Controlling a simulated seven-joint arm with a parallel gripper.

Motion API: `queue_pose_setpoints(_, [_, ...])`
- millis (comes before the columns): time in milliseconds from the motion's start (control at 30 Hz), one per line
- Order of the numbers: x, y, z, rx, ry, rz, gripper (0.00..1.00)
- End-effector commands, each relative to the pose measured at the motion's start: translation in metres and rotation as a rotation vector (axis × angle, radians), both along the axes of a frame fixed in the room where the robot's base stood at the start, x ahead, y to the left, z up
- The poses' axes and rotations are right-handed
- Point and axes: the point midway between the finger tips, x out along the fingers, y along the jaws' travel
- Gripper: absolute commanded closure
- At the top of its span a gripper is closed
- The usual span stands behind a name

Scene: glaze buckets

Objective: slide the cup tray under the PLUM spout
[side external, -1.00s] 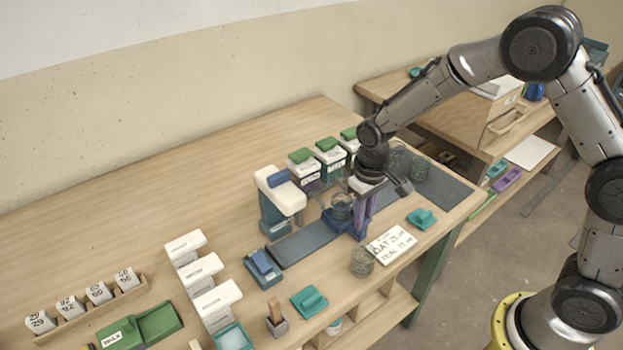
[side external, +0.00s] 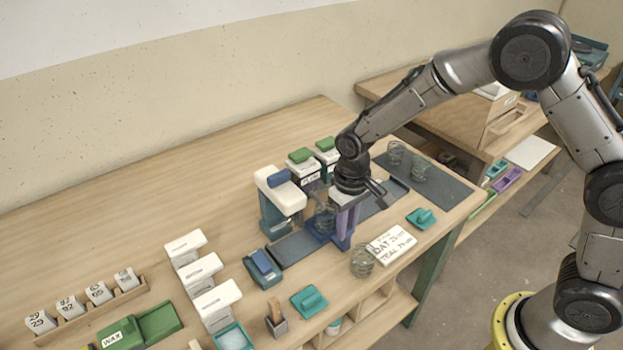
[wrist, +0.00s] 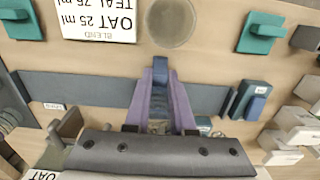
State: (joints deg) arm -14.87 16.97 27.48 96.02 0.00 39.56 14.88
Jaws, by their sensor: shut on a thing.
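The blue cup tray (side external: 316,232) sits on the dark rail and carries a clear ringed cup (side external: 323,217). My gripper (side external: 343,240) points down at the tray's front side. Its purple fingers are closed around the tray's blue handle (wrist: 160,70). Two green-lidded glaze buckets, one at left (side external: 304,170) and one to its right (side external: 326,155), stand behind the rail. Their labels are too small to read, so I cannot tell which is PLUM. My wrist hides the area to their right, and the spouts are not clear.
The dark rail (wrist: 70,88) runs past both sides of the tray. A white-topped blue stand (side external: 279,200) rises behind its left part, and a blue block (side external: 262,268) sits at its left end.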

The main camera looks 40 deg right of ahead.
Motion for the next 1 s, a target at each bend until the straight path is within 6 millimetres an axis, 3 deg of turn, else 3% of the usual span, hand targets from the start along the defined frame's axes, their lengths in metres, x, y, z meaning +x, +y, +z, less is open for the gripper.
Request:
queue_pose_setpoints(967, [0.0017, 0.0077, 0.0019, 0.002, -0.006, 0.000, 1.00])
queue_pose_setpoints(1000, [0.0017, 0.0077, 0.0019, 0.002, -0.006, 0.000, 0.76])
